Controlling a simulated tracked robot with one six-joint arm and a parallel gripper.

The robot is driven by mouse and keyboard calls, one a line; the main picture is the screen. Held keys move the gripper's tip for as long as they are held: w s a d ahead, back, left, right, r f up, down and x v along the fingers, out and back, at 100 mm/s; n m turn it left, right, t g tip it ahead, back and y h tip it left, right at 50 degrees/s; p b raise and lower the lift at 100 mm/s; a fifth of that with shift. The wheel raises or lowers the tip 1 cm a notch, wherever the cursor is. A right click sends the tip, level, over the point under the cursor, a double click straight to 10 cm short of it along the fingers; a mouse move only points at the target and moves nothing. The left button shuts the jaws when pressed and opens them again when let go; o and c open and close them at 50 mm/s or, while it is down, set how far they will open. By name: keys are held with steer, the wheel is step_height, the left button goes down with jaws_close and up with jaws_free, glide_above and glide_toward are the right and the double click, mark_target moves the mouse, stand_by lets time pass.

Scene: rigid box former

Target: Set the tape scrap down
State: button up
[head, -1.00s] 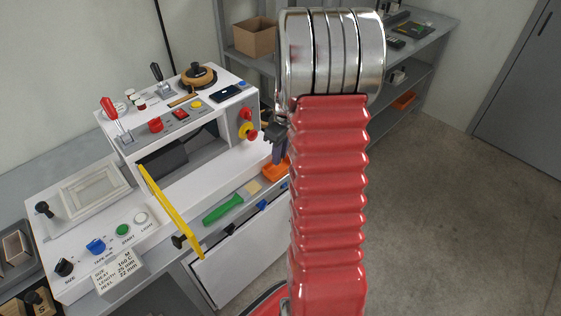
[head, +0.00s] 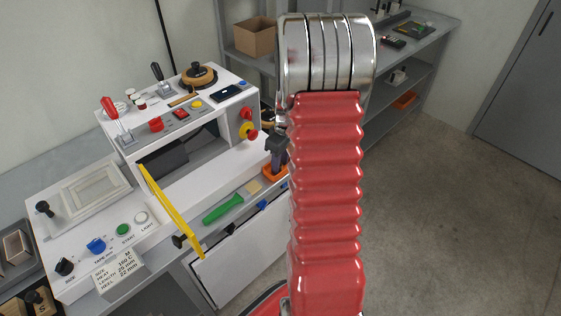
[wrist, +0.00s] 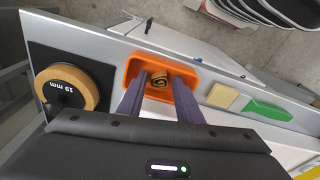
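The tape scrap (wrist: 159,79) is a small curled tan and dark piece in the wrist view. It lies inside an orange tray (wrist: 190,117), which also shows in the head view (head: 269,179) on the ledge of the machine. My gripper (wrist: 161,75) has its two dark fingers over and into the tray, one on each side of the scrap. The fingers stand apart, with a gap visible between them and the scrap. In the head view my gripper (head: 279,165) is partly hidden behind my red arm, and the scrap cannot be seen.
A tape roll marked 19 mm (wrist: 65,88) sits left of the tray in the wrist view. A tan block (wrist: 222,96) and a green-handled tool (wrist: 268,110) lie to the right. The white machine (head: 215,160) with a yellow bar (head: 170,210) stands left of my arm.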

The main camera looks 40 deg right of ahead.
steer(key=shift+o, duration=0.6)
steer(key=shift+r, duration=0.15)
step_height(320, 180, up, 12)
steer(key=s, duration=0.1)
steer(key=shift+s+d, duration=0.15)
steer(key=shift+s, duration=0.05)
stand_by(0.5)
